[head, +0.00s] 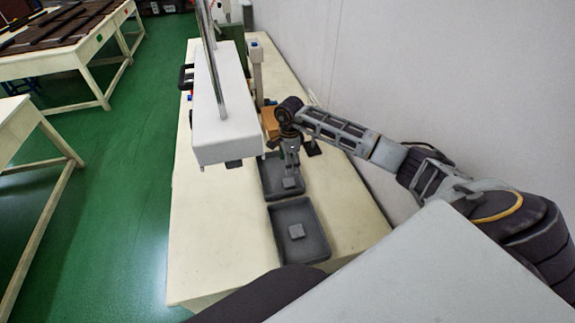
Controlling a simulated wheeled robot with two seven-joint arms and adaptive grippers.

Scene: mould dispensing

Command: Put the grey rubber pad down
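A small grey pad (289,183) shows in or just above the far dark tray (270,191), directly below my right gripper (290,174). The gripper points down, with its fingertips at or close to the pad. The fingers are too small here to tell whether they grip it or whether the pad rests on the tray floor. My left gripper is not in view.
Both trays stand on a long cream table (215,255) beside a grey wall. A white machine housing (225,130) with a metal post overhangs the table left of the arm. A brown box (270,122) stands behind the far tray. The table's front left is clear.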

